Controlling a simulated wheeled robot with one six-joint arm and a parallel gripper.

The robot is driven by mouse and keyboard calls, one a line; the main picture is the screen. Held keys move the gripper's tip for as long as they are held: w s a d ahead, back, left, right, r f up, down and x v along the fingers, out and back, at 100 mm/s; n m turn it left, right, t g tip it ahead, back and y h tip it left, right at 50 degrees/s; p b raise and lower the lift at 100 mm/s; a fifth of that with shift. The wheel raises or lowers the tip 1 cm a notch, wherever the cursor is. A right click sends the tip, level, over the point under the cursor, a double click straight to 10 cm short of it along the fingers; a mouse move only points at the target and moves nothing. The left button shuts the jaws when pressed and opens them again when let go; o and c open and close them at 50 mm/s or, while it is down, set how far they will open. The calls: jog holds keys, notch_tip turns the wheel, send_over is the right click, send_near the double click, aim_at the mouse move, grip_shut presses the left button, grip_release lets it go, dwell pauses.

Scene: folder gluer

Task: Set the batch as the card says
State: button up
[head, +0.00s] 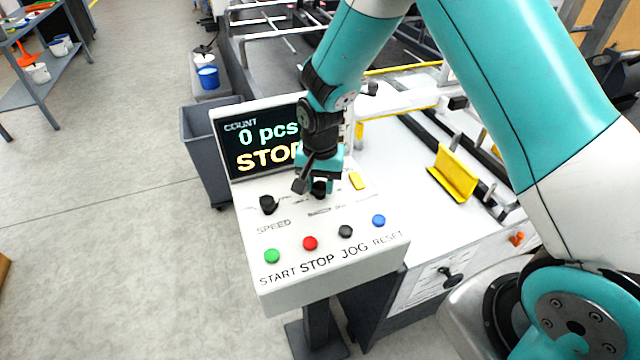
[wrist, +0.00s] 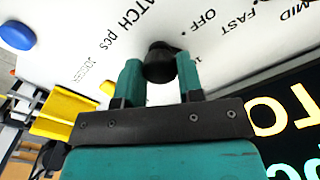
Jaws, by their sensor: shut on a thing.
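The control panel (head: 290,222) is white, with START, STOP, JOG and RESET buttons. Its display (head: 258,145) reads COUNT, 0 pcs, STOP. My gripper (head: 317,183) is at the panel's upper middle, shut on a black knob (head: 319,190). In the wrist view the black knob (wrist: 160,62) sits between my two teal fingers, near lettering that reads "ATCH pcs". The knob's pointer and scale are mostly hidden. A second black knob, the speed knob (head: 268,204), is free at the left, above SPEED. I cannot make out a readable card.
A yellow piece (head: 357,181) is at the panel's right edge, close to my gripper. The green (head: 272,256), red (head: 310,243), black (head: 346,231) and blue (head: 378,220) buttons line the front.

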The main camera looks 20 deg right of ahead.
aim_at(320, 185)
jog(key=shift+m, duration=0.6)
jog(key=o, duration=0.9)
notch_tip(320, 185, up, 18)
jog(key=b, duration=0.3)
jog(key=shift+f+b, duration=0.25)
jog(key=shift+b, duration=0.05)
jog(key=s+a+r+n+y, duration=0.1)
jog(key=s+n, duration=0.4)
jog(key=s, duration=0.3)
jog(key=s+a+r+n+y, duration=0.1)
jog(key=s+n, duration=0.3)
jog(key=s, duration=0.4)
jog(key=s+a+r+n+y, duration=0.1)
jog(key=s+a+n+y, duration=0.1)
jog(key=s+n, duration=0.3)
jog(key=shift+s+a+n, duration=0.15)
jog(key=shift+s, duration=0.8)
jog(key=shift+s+a+n, duration=0.15)
jog(key=shift+s, duration=0.8)
